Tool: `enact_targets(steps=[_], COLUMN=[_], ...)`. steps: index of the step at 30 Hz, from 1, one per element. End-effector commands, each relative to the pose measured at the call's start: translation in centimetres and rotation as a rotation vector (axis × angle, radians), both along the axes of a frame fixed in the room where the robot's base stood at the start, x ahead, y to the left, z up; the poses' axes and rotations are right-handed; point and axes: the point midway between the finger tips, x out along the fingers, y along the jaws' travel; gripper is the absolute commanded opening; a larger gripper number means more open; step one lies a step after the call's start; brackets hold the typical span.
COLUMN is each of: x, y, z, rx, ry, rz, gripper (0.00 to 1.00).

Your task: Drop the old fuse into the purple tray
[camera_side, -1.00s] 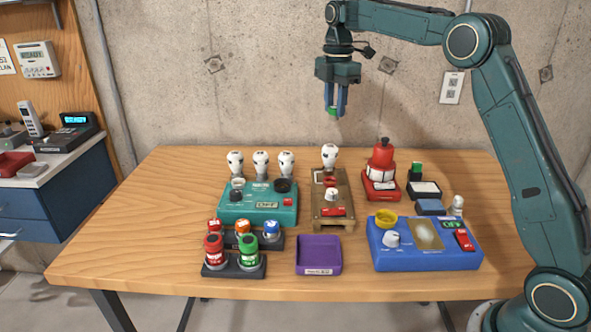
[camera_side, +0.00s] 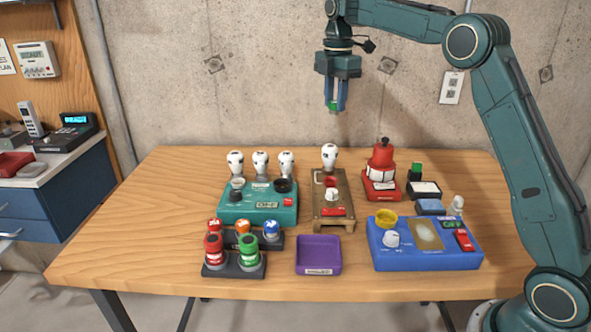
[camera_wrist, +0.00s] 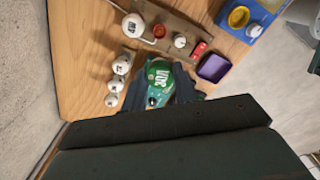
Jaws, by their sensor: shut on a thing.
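My gripper (camera_side: 336,106) is high above the back of the table, shut on a green fuse (camera_wrist: 158,76). In the wrist view the fuse sits between the two fingers and shows a white label with dark marks. In the side view only a small green part of it shows between the fingertips. The purple tray (camera_side: 318,256) lies at the front middle of the table, empty and well below my gripper. The tray also shows in the wrist view (camera_wrist: 214,68), right of the fingers.
A teal box (camera_side: 258,207) and a wooden stand (camera_side: 333,205) are behind the tray. A rack (camera_side: 234,266) with red and green fuses stands left of it, a blue box (camera_side: 424,245) right. White bulb-like pieces (camera_side: 261,164) and a red device (camera_side: 381,165) stand further back.

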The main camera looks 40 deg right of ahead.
Motion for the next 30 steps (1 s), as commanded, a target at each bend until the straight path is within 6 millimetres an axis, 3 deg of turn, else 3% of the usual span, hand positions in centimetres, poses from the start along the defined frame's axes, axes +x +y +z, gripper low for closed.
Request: enact_targets(steps=[7, 14, 30], x=[-0.2, -0.9, -5.8], y=[1.6, 4.7, 12.2], z=[-1.3, -3.8, -10.9], rx=[0.001, 0.001, 0.002], ry=[0.001, 0.003, 0.002], rz=[0.002, 0.003, 0.003], gripper=[0.07, 0.07, 0.07])
